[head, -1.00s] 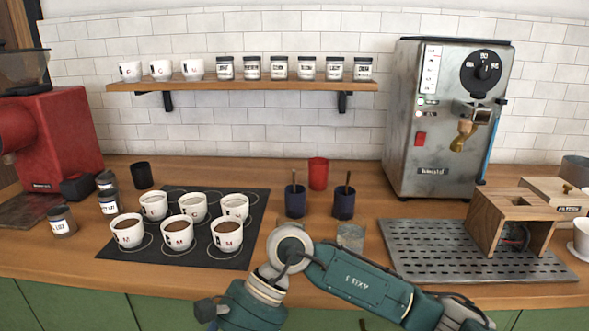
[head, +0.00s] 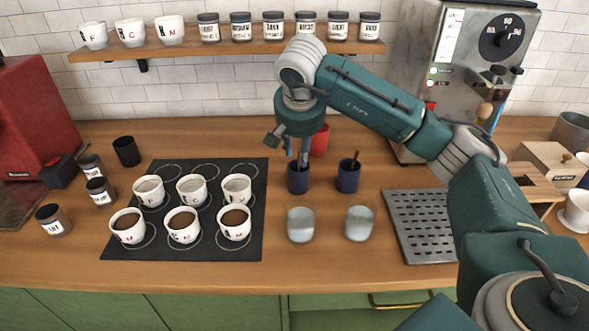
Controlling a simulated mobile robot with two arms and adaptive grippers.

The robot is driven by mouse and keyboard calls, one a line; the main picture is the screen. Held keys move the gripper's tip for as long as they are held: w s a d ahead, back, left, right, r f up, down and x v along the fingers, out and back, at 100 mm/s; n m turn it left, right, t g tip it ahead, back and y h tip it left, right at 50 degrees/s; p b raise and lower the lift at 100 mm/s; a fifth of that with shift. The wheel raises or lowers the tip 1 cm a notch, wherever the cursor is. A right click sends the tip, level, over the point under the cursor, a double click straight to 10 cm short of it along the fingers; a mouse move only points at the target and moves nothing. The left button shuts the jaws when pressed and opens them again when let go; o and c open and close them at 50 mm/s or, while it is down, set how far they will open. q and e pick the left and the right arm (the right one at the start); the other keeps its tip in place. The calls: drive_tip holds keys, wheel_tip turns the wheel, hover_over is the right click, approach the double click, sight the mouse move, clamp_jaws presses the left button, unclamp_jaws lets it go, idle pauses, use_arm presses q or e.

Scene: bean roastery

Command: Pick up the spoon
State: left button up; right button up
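Two dark blue cups stand on the counter. The left blue cup (head: 298,180) is under my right gripper (head: 297,156), whose fingers point down at its mouth. A spoon stood in this cup earlier; now the gripper hides it, and I cannot tell whether the fingers are apart or closed on its handle. The right blue cup (head: 348,178) holds another spoon (head: 354,160), upright with its handle above the rim. My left gripper is out of view.
A red cup (head: 319,140) is behind. A black mat (head: 115,245) with several white cups lies to the left. A perforated metal tray (head: 418,228) lies right. A shelf (head: 185,51) hangs above.

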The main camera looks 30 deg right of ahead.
sight(299, 169)
drive_tip(key=p+x, duration=0.2)
drive_tip(key=x, duration=0.5)
drive_tip(key=shift+w+d, duration=0.1)
drive_tip(key=shift+w, duration=0.1)
drive_tip(key=shift+d+f, duration=0.1)
drive_tip(key=shift+f, duration=0.2)
drive_tip(key=shift+w+f, duration=0.2)
drive_tip(key=shift+w, duration=0.05)
drive_tip(key=shift+s, duration=0.1)
clamp_jaws()
